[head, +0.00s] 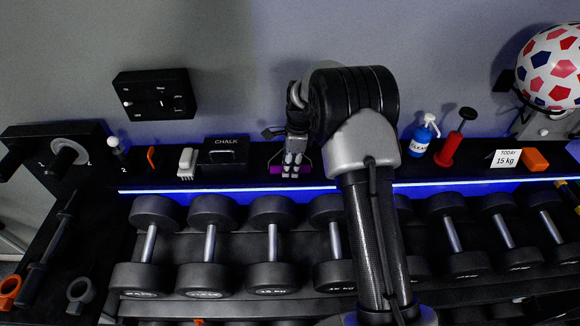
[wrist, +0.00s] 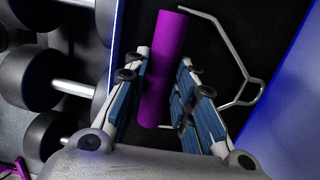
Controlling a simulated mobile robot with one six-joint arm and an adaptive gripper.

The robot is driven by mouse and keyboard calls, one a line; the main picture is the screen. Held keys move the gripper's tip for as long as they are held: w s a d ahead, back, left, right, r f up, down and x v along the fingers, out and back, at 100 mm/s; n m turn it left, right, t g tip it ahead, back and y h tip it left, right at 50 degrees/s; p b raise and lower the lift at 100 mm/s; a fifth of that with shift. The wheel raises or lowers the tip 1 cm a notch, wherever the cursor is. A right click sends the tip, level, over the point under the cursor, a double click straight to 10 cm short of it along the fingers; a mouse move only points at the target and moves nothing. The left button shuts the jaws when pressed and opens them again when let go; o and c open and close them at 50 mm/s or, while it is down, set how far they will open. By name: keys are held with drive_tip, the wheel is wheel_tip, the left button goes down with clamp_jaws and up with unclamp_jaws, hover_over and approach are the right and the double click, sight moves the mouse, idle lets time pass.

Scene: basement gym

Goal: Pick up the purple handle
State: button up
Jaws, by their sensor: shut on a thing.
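The purple handle (wrist: 164,75) is a purple cylinder with a bent grey metal rod (wrist: 246,82) beside it in the wrist view. My gripper (wrist: 165,58) is shut on the cylinder, with one blue-padded finger on each side. In the head view, my gripper (head: 290,171) points down at the black shelf behind the dumbbells. The middle of the handle is hidden by the fingers. I cannot tell whether it touches the shelf.
On the shelf, a black chalk box (head: 225,150) and a white brush (head: 187,163) stand left of my gripper. A blue spray bottle (head: 424,134) and a red pump (head: 453,146) stand right of my arm. Several dumbbells (head: 273,241) line the rack in front.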

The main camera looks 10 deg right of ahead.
clamp_jaws()
drive_tip(key=shift+r, duration=0.1)
drive_tip(key=shift+s+r, duration=0.15)
drive_tip(key=shift+r, duration=0.3)
wheel_tip(320, 180, up, 6)
drive_tip(key=shift+p, duration=0.55)
drive_tip(key=s+a, duration=0.2)
drive_tip(key=s, duration=0.7)
drive_tip(key=s+a, duration=0.2)
drive_tip(key=s, duration=0.8)
drive_tip(key=shift+s, duration=0.15)
